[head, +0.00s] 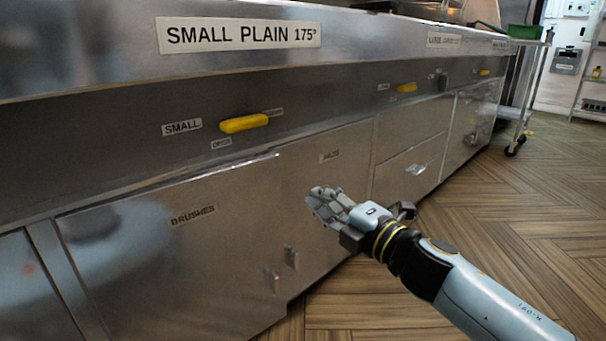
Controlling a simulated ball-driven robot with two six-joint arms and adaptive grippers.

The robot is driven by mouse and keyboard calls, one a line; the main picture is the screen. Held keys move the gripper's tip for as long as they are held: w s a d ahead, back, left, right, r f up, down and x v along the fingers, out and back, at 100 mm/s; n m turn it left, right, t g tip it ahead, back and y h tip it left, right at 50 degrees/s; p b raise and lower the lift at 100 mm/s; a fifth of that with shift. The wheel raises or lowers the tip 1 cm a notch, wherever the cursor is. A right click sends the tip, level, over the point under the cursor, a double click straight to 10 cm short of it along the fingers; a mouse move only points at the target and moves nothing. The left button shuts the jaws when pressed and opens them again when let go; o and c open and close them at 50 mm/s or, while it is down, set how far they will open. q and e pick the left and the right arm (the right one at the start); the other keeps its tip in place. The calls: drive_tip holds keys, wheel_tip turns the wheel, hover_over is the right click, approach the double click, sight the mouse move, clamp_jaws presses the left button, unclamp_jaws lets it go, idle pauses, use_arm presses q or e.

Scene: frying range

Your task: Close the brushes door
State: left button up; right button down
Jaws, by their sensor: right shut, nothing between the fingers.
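The brushes door (150,265) is a steel cabinet panel at the lower left, marked with a "BRUSHES" label. Its top edge catches a bright line of light, and it looks nearly flush with the front; I cannot tell whether a small gap is left. A small handle (272,280) sits near its right edge. My right gripper (318,206) is shut and empty, in front of the neighbouring door to the right of the brushes door. I cannot tell whether it touches that panel. My left gripper is not in view.
The neighbouring door (345,160) has its own handle (291,257). Above are yellow handles (244,123) (407,88) and a "SMALL PLAIN 175°" label (240,36). Wooden floor (500,220) is clear at right. A wheeled cart (527,95) stands at the far end.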

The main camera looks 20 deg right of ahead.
sight(271, 187)
drive_tip(key=shift+m+g, duration=0.3)
drive_tip(key=shift+m, duration=0.1)
drive_tip(key=w+a+f, duration=0.1)
drive_tip(key=w, duration=0.2)
drive_tip(key=w+a+f, duration=0.1)
drive_tip(key=w+a, duration=0.1)
drive_tip(key=w, duration=0.1)
drive_tip(key=w+a+f, duration=0.1)
drive_tip(key=w, duration=0.2)
drive_tip(key=shift+w+a+b, duration=0.2)
drive_tip(key=shift+b, duration=0.15)
drive_tip(key=shift+w+a+r, duration=0.1)
drive_tip(key=shift+w, duration=0.35)
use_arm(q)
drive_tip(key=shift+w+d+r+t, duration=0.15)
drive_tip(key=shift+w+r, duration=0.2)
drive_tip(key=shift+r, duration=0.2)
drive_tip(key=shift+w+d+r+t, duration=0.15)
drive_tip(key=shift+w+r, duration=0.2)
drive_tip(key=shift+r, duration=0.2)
use_arm(e)
drive_tip(key=shift+w, duration=0.1)
